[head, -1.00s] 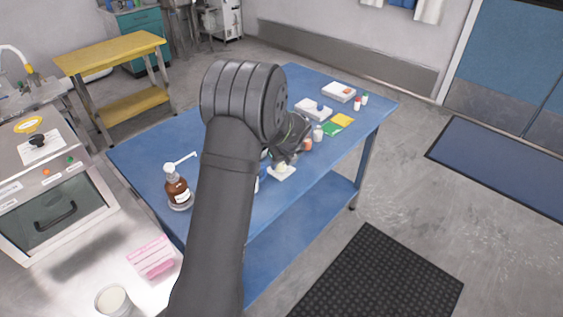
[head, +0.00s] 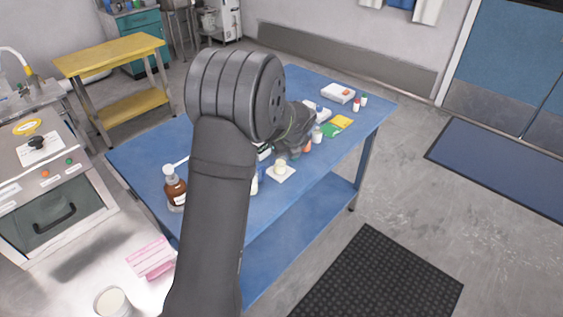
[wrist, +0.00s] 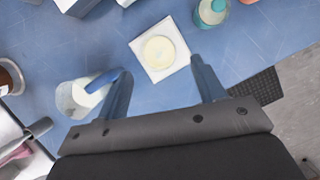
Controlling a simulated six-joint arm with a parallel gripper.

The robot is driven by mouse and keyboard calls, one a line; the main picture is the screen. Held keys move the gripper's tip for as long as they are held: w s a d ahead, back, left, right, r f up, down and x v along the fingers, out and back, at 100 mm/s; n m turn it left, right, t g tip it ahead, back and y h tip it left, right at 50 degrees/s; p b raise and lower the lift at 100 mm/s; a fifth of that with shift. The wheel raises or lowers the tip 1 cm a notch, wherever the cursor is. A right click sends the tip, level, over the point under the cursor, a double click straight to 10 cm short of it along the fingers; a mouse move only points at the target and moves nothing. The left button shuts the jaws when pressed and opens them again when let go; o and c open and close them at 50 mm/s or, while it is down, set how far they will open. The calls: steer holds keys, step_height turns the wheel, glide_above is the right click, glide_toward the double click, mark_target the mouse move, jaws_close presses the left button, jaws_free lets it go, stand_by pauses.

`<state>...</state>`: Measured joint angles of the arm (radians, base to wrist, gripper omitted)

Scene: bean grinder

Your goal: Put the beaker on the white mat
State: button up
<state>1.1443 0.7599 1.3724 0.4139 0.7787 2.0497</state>
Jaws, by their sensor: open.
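The white mat (head: 288,178) is a small square on the blue table. A small round beaker with pale yellow contents (head: 281,168) stands on it. In the wrist view, the beaker (wrist: 158,52) sits near the middle of the white mat (wrist: 148,74), with mat showing all around. My gripper (wrist: 160,68) is open and empty. Its blue fingers point toward the mat, one to each side of it, and the beaker lies beyond the fingertips, apart from them. In the head view, my arm hides most of the gripper.
A clear vessel with a blue handle (wrist: 78,98) stands close to the left finger. A brown bottle (head: 175,188) stands at the table's left.

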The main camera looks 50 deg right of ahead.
mark_target(281, 164)
steer(key=v, duration=0.6)
steer(key=shift+r, duration=0.2)
steer(key=shift+f, duration=0.1)
steer(key=x, duration=1.2)
steer(key=shift+f, duration=0.3)
step_height(281, 164, up, 3)
steer(key=shift+s+f, duration=0.1)
steer(key=shift+r, duration=0.45)
